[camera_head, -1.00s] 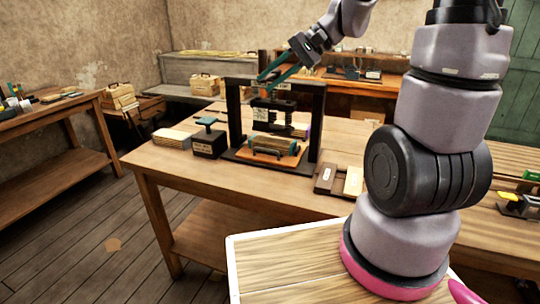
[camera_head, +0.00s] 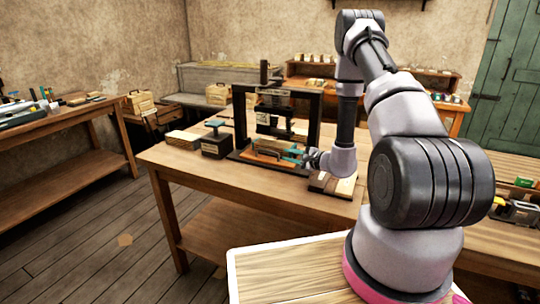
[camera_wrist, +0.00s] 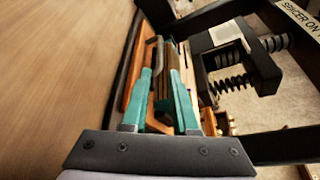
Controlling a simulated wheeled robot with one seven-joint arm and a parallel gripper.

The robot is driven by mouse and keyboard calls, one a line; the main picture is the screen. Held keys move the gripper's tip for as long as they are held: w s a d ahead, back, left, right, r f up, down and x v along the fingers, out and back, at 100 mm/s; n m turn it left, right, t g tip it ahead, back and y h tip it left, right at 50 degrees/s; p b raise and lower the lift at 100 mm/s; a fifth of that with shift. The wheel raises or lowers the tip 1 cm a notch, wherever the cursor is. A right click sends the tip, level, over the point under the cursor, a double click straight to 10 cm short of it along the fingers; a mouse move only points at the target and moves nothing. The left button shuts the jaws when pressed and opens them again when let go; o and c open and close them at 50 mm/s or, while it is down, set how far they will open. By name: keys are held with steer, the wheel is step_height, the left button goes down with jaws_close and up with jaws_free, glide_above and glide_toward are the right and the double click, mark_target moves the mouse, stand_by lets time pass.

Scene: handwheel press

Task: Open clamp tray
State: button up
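The press (camera_head: 318,118) is a black frame with a screw on the wooden table. Its orange-brown tray (camera_head: 262,161) is low at the front, with a wood and greenish block (camera_head: 270,147) on it. My gripper (camera_head: 292,157) is low at the tray's right end. In the wrist view its two teal fingers (camera_wrist: 165,85) are apart. A brown layered piece (camera_wrist: 169,65) and a grey metal strip (camera_wrist: 158,55) lie between and beyond them. The fingers overlap the tray area; I cannot tell whether they touch anything. The tray's right end is partly hidden by my gripper.
The table's front left is clear. Black posts and a spring (camera_wrist: 232,84) are close right of my fingers.

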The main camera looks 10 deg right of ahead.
mark_target(273, 152)
steer(key=x, duration=1)
steer(key=shift+w+a+f, duration=0.15)
steer(key=shift+w+f, duration=0.1)
steer(key=shift+w, duration=0.05)
steer(key=shift+c, duration=0.4)
jaws_close()
stand_by(0.6)
